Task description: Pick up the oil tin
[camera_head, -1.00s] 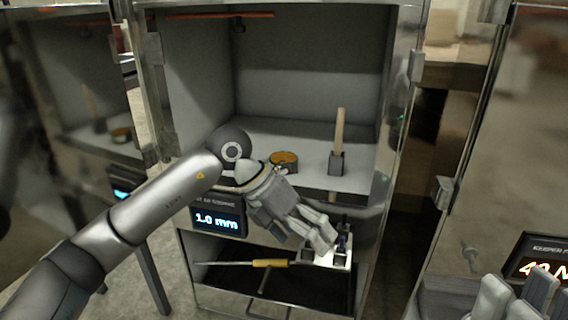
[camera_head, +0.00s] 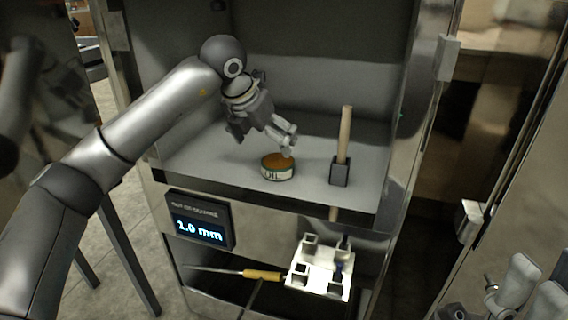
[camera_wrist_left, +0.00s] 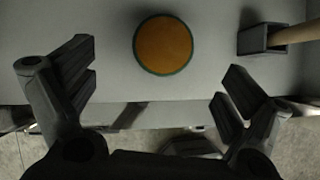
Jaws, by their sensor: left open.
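The oil tin (camera_head: 278,172) is a small round tin with an orange top, a green rim and a pale label reading "OIL". It stands upright on the grey shelf of the open cabinet. In the left wrist view the tin (camera_wrist_left: 163,45) shows from above, beyond the fingertips and between their lines. My left gripper (camera_head: 287,146) is just above the tin in the head view, open and empty, its fingers (camera_wrist_left: 155,85) spread wide and apart from the tin. Part of my right gripper (camera_head: 525,290) shows at the lower right edge; its jaw state is unclear.
Below the shelf are a display reading "1.0 mm" (camera_head: 199,221), a white block with square sockets (camera_head: 320,268) and a yellow-handled tool (camera_head: 262,275). Cabinet side walls bound the shelf.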

